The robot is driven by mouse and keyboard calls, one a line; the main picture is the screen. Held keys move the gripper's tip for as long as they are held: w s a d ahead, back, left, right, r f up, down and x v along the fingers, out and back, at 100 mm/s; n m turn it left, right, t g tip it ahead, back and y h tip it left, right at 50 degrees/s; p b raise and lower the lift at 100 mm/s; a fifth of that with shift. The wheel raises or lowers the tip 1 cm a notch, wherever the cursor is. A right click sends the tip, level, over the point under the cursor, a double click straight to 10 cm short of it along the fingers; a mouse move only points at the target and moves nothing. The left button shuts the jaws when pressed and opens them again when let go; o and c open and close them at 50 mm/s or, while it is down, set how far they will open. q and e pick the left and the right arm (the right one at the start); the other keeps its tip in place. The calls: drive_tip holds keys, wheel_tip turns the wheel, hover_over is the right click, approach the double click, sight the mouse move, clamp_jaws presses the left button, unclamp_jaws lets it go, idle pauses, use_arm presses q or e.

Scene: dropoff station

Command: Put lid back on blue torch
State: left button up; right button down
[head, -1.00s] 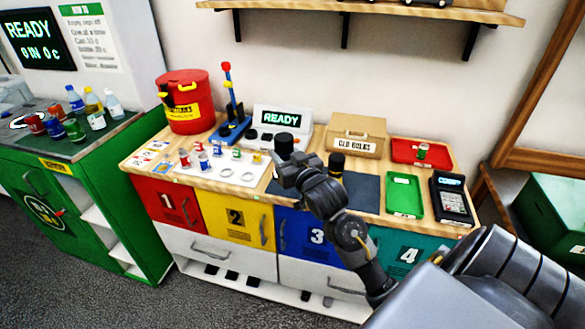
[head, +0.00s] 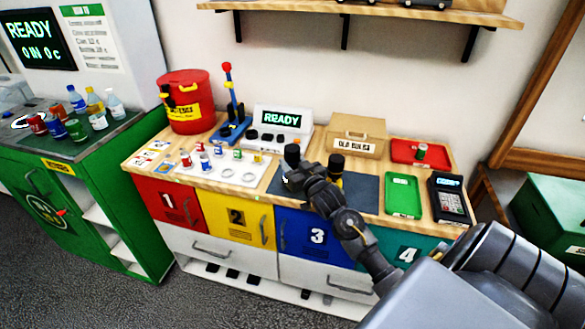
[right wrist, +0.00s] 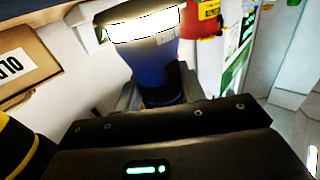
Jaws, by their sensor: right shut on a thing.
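The blue torch shows in the right wrist view (right wrist: 152,66) as a blue cylinder with a wider end and a bright glare band. My right gripper (right wrist: 160,95) is shut on its narrower blue part. In the head view my right gripper (head: 296,178) is over the dark mat, and the torch's black end (head: 291,152) sticks up above it. The gripper hides most of the torch there. I cannot make out the lid as a separate thing. My left gripper is out of view.
A yellow and black torch (head: 336,164) stands close on the right. The dark mat (head: 364,187) has bare room. Batteries and rings lie on a white mat (head: 239,177) to the left. A display unit (head: 281,120), an OLD BULBS box (head: 356,133) and a green tray (head: 403,192) are nearby.

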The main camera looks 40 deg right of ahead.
drive_tip(key=shift+f, duration=0.95)
drive_tip(key=shift+a+f, duration=0.1)
drive_tip(key=shift+f, duration=0.05)
drive_tip(key=shift+f, duration=0.15)
drive_tip(key=c, duration=0.9)
unclamp_jaws()
drive_tip(key=shift+o, duration=0.2)
drive_tip(key=s+a+b, duration=0.2)
drive_tip(key=s, duration=1)
drive_tip(key=shift+w, duration=0.1)
